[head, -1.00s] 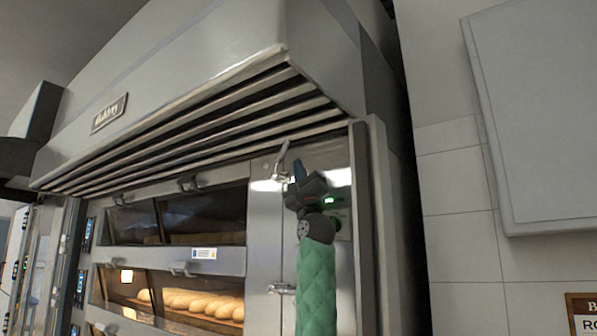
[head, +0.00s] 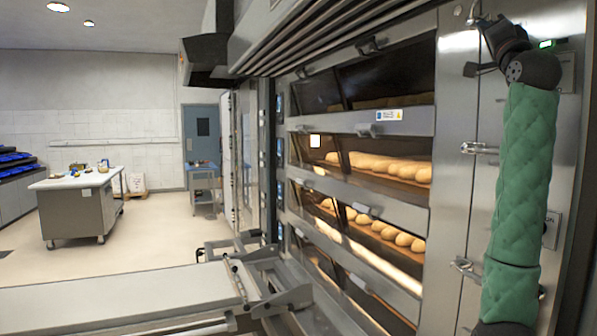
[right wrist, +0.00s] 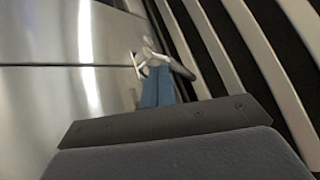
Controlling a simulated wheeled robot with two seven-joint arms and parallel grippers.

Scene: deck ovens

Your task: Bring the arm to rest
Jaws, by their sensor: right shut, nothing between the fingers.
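My right arm, in a green quilted sleeve (head: 525,170), reaches up along the right side of the head view. Its dark right gripper (head: 484,22) is at the top, in front of the oven's steel side panel (head: 457,105). In the right wrist view the blue fingers (right wrist: 157,88) are together with nothing held. A bent metal handle (right wrist: 168,62) shows right at the fingertips; I cannot tell if they touch it. My left gripper is in neither current view.
The deck oven (head: 410,122) with bread behind glass stands close beside the arm. Slatted hood vents (head: 330,30) are above. A long flat loader (head: 120,298) lies at lower left. A worktable (head: 75,182) stands farther back, with open floor around it.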

